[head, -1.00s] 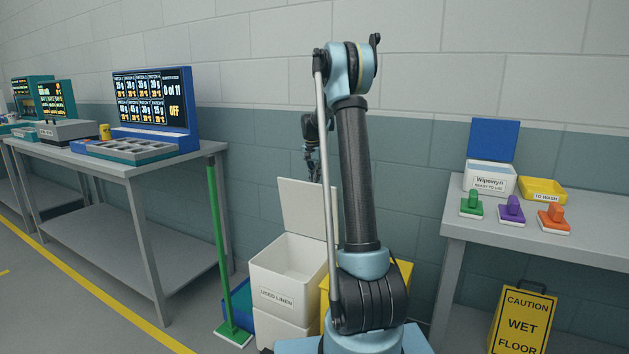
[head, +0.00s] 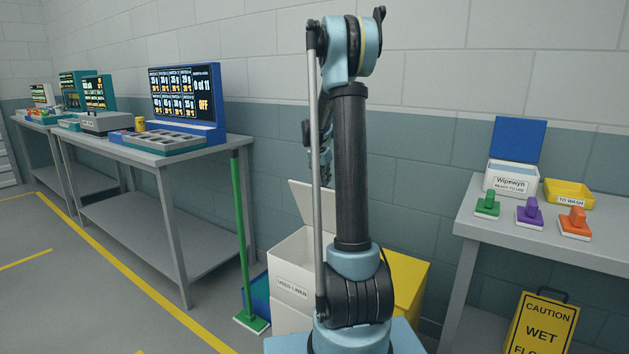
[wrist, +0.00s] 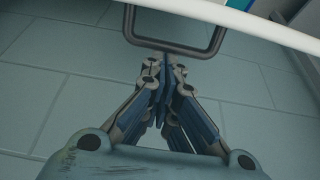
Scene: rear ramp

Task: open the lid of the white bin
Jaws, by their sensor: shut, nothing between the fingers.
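The white bin (head: 290,283), labelled "USED LINEN", stands on the floor by the wall, partly hidden behind my arm. Its lid (head: 303,202) stands raised at the back, and the bin's mouth is open. In the wrist view, my gripper (wrist: 164,62) has its fingers together with nothing between them. The fingertips are close to a dark loop handle (wrist: 170,47) at a white panel edge (wrist: 240,18), which looks like the lid. I cannot tell whether they touch.
A yellow bin (head: 408,285) stands right of the white bin. A green pole (head: 243,240) and a blue container (head: 257,295) are at its left. Tables stand left (head: 150,157) and right (head: 480,225). A wet floor sign (head: 541,325) is at lower right. The left floor is clear.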

